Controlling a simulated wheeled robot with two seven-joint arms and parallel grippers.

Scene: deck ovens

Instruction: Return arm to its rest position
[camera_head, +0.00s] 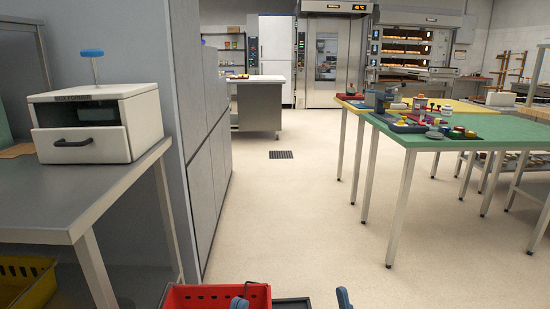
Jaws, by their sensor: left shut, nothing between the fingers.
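My left gripper (240,298) shows only in part at the bottom edge of the head view, in front of a red crate (218,291). It is shut with nothing held. A blue-grey piece of my own body shows to its right at the bottom edge. The rest of my arms is cut off by the frame, and my right gripper is not seen.
A grey bench (92,205) with a white drawer box (96,123) stands at the left, a yellow crate (25,282) below it. A green-topped table (440,146) with small items stands at the right. The floor between is clear, with ovens (405,55) at the back.

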